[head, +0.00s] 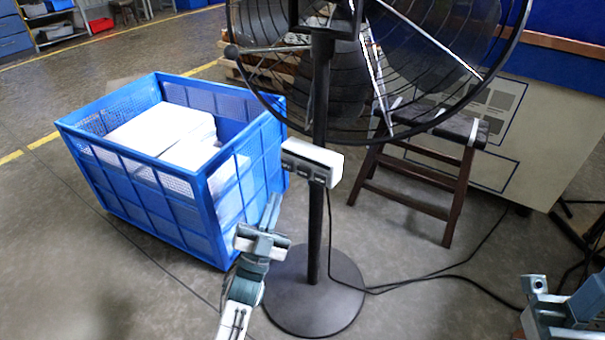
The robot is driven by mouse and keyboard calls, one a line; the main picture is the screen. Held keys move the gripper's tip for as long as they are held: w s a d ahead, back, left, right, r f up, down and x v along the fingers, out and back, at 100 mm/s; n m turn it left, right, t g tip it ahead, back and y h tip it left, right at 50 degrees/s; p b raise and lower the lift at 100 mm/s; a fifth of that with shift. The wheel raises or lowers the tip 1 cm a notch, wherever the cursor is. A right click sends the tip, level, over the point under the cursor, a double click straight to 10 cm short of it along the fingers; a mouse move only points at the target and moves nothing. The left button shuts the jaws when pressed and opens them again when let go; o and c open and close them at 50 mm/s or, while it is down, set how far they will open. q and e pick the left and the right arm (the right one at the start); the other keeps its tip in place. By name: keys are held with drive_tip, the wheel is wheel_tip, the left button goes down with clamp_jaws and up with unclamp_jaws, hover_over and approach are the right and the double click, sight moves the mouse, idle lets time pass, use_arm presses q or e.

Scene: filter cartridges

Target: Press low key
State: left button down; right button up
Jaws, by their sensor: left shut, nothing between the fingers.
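A white control box (318,156) is fixed to the pole of a standing fan (319,105). Its front face carries a row of small dark keys (302,166); their labels are too small to read, so I cannot tell which one is low. My left gripper (272,205) is shut and empty, pointing up, below and to the left of the box and apart from it in the picture. Part of my right arm (560,310) shows at the bottom right corner; its finger state is unclear.
A blue crate (150,200) with white blocks stands left of the fan, close to my left gripper. The fan's round base (315,300) and a black cable (440,276) lie on the floor. A dark wooden stool (415,180) stands behind right.

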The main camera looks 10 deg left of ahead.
sight(303, 172)
use_arm(q)
drive_tip(key=w+d+b, duration=0.1)
drive_tip(key=w+d, duration=0.1)
drive_tip(key=w, duration=0.4)
drive_tip(key=shift+w+d, duration=0.2)
drive_tip(key=shift+w, duration=0.1)
idle(0.6)
idle(0.8)
idle(0.4)
drive_tip(key=shift+w+d, duration=0.15)
drive_tip(key=shift+w, duration=0.25)
drive_tip(key=shift+w+d, duration=0.1)
drive_tip(key=shift+w, duration=0.2)
idle(0.5)
idle(0.4)
drive_tip(key=shift+s+a, duration=0.25)
drive_tip(key=shift+s, duration=0.5)
